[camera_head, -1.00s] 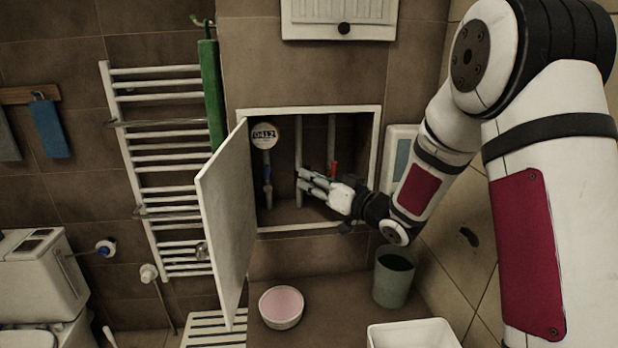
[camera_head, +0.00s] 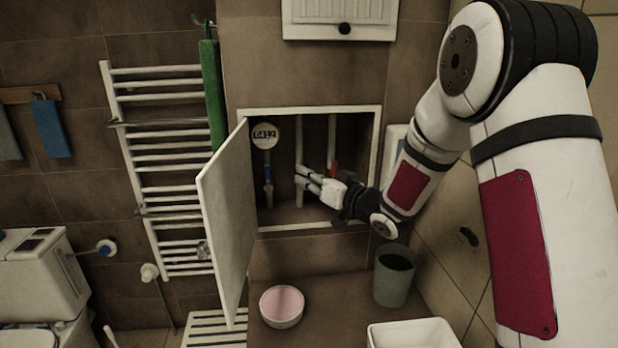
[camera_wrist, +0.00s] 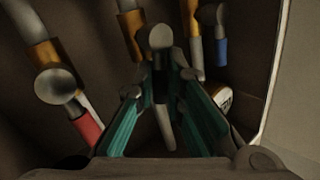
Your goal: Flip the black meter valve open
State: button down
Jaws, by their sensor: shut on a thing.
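The black meter valve (camera_wrist: 158,82) sits on the middle pipe and shows as a dark handle under a round grey knob in the wrist view. My gripper (camera_wrist: 158,68) has its teal-lined fingers on either side of it and is shut on it. In the head view my gripper (camera_head: 299,175) reaches from the right into the wall niche (camera_head: 290,203), at the middle pipe. There its fingers hide the black valve. The handle's exact angle is hard to tell in the dim light.
A red-handled valve (camera_wrist: 87,127) and a blue-handled valve (camera_wrist: 221,52) flank the middle pipe. A round meter (camera_head: 264,135) hangs at the niche's left. The niche door (camera_head: 228,215) stands open on the left. A pink bowl (camera_head: 282,306) and a grey-green bin (camera_head: 394,275) stand below.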

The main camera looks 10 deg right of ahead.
jog(key=shift+a+n+g+h+p, duration=0.3)
jog(key=shift+n+g+h+p, duration=0.45)
jog(key=shift+n, duration=0.45)
jog(key=shift+f, duration=0.1)
jog(key=c, duration=1.7)
grip_release()
jog(key=shift+s, duration=0.1)
jog(key=v, duration=1.2)
